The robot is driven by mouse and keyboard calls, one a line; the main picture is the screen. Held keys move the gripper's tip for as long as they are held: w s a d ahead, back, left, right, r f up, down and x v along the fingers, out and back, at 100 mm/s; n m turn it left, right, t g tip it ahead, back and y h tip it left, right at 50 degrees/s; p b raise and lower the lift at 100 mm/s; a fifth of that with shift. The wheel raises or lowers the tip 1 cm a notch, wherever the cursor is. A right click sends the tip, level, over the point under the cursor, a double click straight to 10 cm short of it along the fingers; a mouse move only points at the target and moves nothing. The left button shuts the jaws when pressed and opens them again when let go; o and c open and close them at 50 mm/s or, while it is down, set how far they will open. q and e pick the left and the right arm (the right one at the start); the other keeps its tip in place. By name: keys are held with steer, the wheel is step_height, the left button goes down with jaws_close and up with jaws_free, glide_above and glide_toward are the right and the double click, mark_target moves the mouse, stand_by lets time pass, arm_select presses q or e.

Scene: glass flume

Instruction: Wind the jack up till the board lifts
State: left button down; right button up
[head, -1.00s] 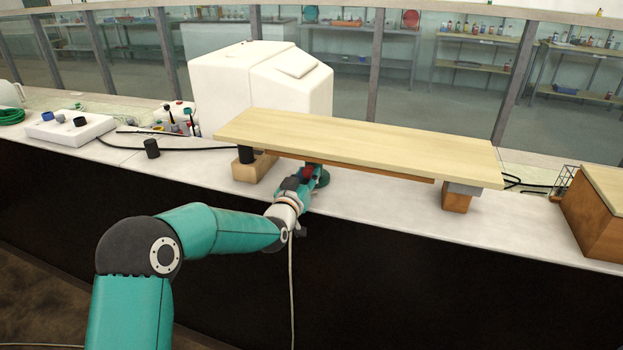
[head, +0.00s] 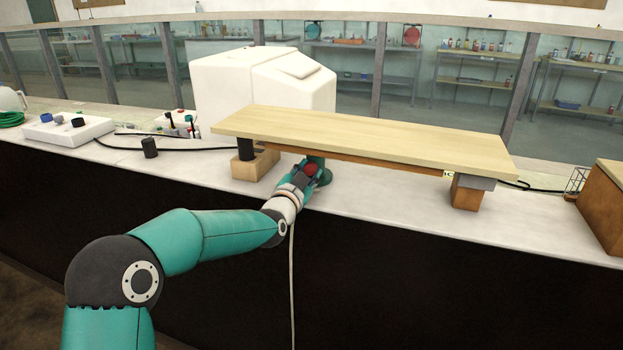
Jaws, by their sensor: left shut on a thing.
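A pale wooden board (head: 370,132) lies across supports on the white bench, with a thin darker strip below it. At the left it is above a black post (head: 246,148) on a wooden block (head: 254,166). At the right it is above a wooden block with a grey top (head: 470,192). The green jack (head: 323,178) stands under the board, left of its middle, with a round red part (head: 310,168) on its near side. My left gripper (head: 301,174) is shut at this red part; its fingertips are partly hidden. Whether the board touches each support is unclear. My right gripper is out of view.
A large white casing (head: 262,85) stands behind the board. A control box with knobs (head: 66,131), a black cylinder (head: 150,148) and cables lie to the left. A wooden box (head: 604,212) stands at the right. The bench front between is clear.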

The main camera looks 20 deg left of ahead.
arm_select(q)
steer(key=shift+m, duration=0.4)
steer(key=c, duration=0.8)
jaws_free()
steer(key=s, duration=1.2)
steer(key=shift+a, duration=0.2)
